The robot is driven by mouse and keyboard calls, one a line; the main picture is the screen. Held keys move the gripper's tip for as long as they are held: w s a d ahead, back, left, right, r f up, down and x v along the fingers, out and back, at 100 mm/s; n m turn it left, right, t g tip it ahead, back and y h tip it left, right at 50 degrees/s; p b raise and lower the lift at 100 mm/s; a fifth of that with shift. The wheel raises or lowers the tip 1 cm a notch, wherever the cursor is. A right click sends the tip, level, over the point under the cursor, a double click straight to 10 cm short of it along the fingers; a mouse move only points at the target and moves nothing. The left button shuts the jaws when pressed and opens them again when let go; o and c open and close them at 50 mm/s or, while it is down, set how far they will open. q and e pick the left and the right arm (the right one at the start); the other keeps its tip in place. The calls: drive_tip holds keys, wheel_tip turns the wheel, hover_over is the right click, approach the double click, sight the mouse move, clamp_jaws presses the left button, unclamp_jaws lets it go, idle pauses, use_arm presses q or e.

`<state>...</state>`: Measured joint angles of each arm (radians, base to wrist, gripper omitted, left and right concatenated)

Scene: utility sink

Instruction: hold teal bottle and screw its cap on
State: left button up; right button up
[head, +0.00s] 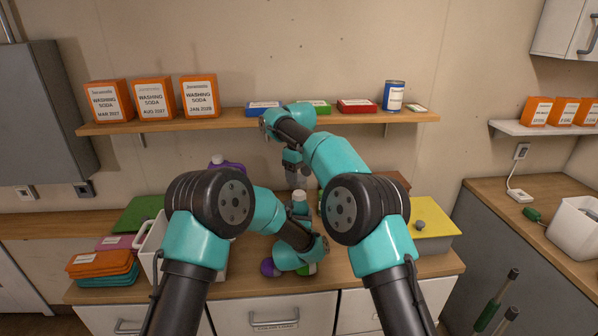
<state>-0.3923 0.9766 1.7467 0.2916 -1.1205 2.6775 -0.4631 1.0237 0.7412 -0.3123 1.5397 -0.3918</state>
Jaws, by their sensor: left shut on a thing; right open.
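The teal bottle (300,208) stands on the wooden counter near the middle, with its lower part hidden by my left arm. A white cap (299,195) shows at its top; I cannot tell how tightly it sits. My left gripper (303,224) is shut on the teal bottle from the near side, its fingers mostly hidden behind my own wrist. My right gripper (295,180) points down just above the white cap and is open. I cannot tell whether its fingertips touch the cap.
A purple bottle (226,166) with a white top stands behind my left arm. Purple (268,267) and green (309,268) items lie close to my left wrist. A yellow-topped box (432,218) is at right, stacked orange and teal cloths (103,265) at left. A shelf (235,120) hangs above.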

sight(299, 193)
drive_tip(key=shift+f, duration=3.35)
drive_tip(key=shift+c, duration=0.4)
drive_tip(key=c, duration=0.9)
drive_tip(key=o, duration=1.1)
drive_tip(key=shift+o, duration=0.2)
wheel_tip(299, 193, up, 12)
use_arm(q)
drive_tip(key=o, duration=1.8)
